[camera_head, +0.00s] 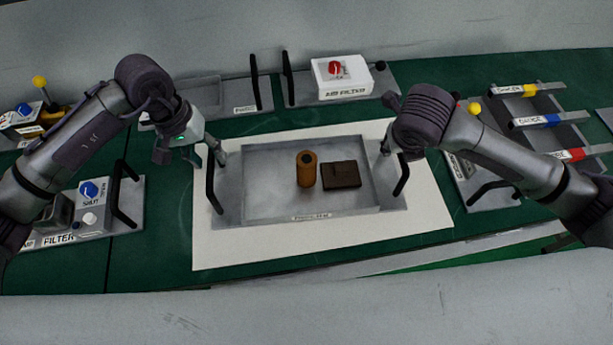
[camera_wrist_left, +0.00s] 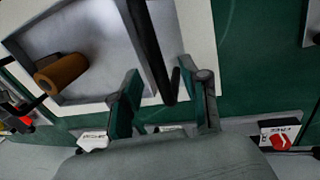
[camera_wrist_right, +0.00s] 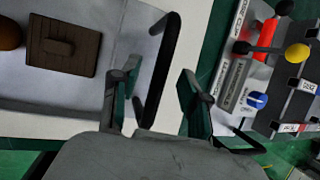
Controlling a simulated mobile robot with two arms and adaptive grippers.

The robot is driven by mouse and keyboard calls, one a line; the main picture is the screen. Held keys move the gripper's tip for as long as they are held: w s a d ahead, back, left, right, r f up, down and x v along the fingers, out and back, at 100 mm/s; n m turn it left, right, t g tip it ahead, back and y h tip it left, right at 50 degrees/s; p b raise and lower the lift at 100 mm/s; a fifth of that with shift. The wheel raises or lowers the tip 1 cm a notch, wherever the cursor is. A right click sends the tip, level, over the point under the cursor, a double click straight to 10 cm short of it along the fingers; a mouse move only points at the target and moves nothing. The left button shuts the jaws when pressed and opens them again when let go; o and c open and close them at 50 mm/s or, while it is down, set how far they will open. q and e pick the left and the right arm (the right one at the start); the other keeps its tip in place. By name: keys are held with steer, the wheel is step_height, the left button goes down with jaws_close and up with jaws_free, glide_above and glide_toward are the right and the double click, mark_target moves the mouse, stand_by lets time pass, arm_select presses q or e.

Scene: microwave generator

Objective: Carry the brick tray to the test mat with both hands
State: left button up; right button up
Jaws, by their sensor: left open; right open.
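The grey metal tray (camera_head: 275,205) lies flat on a white mat (camera_head: 225,255) on the green bench. It holds an upright orange-brown cylinder (camera_head: 306,170) and a dark brown block (camera_head: 341,174). A black handle rises at each end of the tray. My left gripper (camera_head: 192,155) is open at the left handle (camera_head: 210,182); in the left wrist view that handle (camera_wrist_left: 148,45) passes between the fingers (camera_wrist_left: 165,100). My right gripper (camera_head: 398,150) is open at the right handle (camera_head: 403,180); in the right wrist view that handle (camera_wrist_right: 160,72) stands between the fingers (camera_wrist_right: 155,98).
A white air filter box (camera_head: 341,78) sits on a handled tray behind. A filter tray (camera_head: 95,215) with a blue knob stands at the left. A panel with yellow, blue and red levers (camera_head: 540,120) is at the right. The mat around the tray is clear.

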arm_select(q)
steer(key=shift+d+f, duration=0.15)
steer(key=shift+f, duration=0.85)
arm_select(e)
steer(key=shift+x, duration=0.95)
arm_select(q)
jaws_close()
arm_select(e)
jaws_close()
arm_select(q)
steer(key=shift+w+r, duration=0.1)
arm_select(e)
steer(key=shift+w, duration=0.1)
